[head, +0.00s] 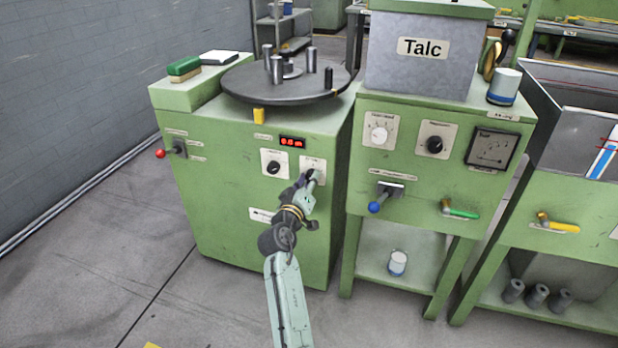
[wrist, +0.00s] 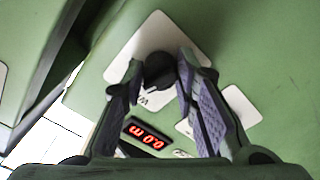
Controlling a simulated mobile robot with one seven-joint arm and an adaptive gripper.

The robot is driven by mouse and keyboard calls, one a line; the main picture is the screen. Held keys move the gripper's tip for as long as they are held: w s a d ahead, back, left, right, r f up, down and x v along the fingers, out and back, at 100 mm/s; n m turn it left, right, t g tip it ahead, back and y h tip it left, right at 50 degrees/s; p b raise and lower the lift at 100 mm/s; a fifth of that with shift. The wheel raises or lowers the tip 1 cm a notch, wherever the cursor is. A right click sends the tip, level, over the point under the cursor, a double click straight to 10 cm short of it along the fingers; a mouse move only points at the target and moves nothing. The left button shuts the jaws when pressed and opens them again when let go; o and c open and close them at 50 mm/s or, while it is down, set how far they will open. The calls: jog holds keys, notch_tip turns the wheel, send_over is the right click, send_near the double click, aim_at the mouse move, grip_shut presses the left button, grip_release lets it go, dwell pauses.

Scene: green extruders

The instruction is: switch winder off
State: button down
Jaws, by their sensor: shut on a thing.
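The green winder cabinet (head: 228,225) stands at left in the head view, with a dark round turntable on top. On its front, the right-hand white plate (head: 320,162) carries a black knob, mostly hidden behind my gripper (head: 309,178) there. In the wrist view, the black knob (wrist: 159,70) sits on its white plate (wrist: 150,36) between my two fingers, and my gripper is shut on it. The plate's lettering is partly covered.
A second black knob (head: 273,167) is left of my gripper. A red-ended lever (head: 162,153) is at the cabinet's left. The talc machine (head: 425,190) stands close on the right, with a blue-ended lever (head: 376,206) sticking out. The floor in front is clear.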

jog(key=shift+r+n+p, duration=0.15)
jog(key=shift+n+p, duration=0.6)
jog(key=shift+n, duration=0.95)
jog(key=c, duration=1.3)
grip_release()
